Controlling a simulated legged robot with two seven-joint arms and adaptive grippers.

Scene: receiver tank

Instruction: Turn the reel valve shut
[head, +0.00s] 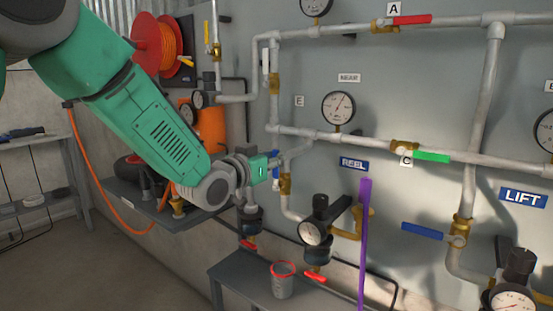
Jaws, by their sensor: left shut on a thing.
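The reel valve (285,186) is a brass body on a grey vertical pipe, left of the blue REEL label (354,164). A small part of its blue lever (276,174) shows beside my gripper; the rest is hidden, so its exact angle is unclear. My left gripper (274,166) reaches in from the upper left and is shut on the lever, just left of the pipe. My right gripper is not in view.
A regulator with a gauge (312,232) hangs below the valve. A purple upright strip (365,245) stands to its right. A grey bench (245,283) holds a cup (283,280). The LIFT valve's blue lever (422,231) points left. Pipes cross the wall.

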